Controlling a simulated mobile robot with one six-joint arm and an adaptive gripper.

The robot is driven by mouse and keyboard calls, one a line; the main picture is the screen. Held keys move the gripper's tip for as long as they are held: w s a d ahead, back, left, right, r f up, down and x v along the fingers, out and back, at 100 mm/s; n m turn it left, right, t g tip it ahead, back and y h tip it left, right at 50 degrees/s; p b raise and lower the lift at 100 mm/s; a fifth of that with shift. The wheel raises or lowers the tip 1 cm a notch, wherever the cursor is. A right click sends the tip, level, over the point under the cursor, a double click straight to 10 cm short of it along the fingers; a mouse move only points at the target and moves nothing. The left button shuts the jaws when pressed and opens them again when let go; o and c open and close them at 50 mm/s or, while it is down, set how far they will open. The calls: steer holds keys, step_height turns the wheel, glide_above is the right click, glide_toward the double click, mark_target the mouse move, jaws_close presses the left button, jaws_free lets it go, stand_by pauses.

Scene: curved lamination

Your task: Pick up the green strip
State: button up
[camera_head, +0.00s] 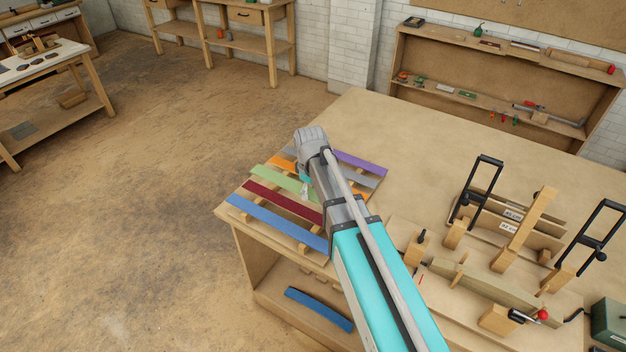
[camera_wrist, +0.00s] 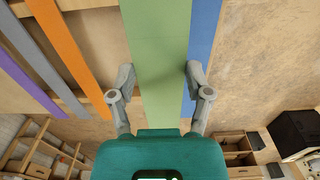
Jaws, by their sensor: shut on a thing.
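The green strip (camera_head: 272,177) is among the coloured strips at the left end of the workbench, between an orange strip (camera_head: 282,162) and a dark red strip (camera_head: 283,203). My arm hides its right part in the head view. In the wrist view the green strip (camera_wrist: 158,38) runs between the two fingers of my gripper (camera_wrist: 156,78), which is shut on it across its width. A blue strip (camera_wrist: 204,35) shows just right of it, and the dark red strip is hidden there. I cannot tell how far the green strip is above its supports.
Purple (camera_head: 360,163) and grey (camera_head: 370,179) strips lie to the right of my arm. A clamping jig (camera_head: 490,285) with black-handled clamps stands at the right of the workbench (camera_head: 410,135). A curved blue piece (camera_head: 320,309) lies on the lower shelf. The bench's back is clear.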

steer(key=shift+s+r+p, duration=0.15)
steer(key=shift+s+r, duration=0.1)
steer(key=shift+s, duration=0.35)
steer(key=shift+s+r+p, duration=0.15)
steer(key=shift+s+r, duration=0.1)
steer(key=shift+s, duration=0.3)
steer(key=shift+w, duration=0.1)
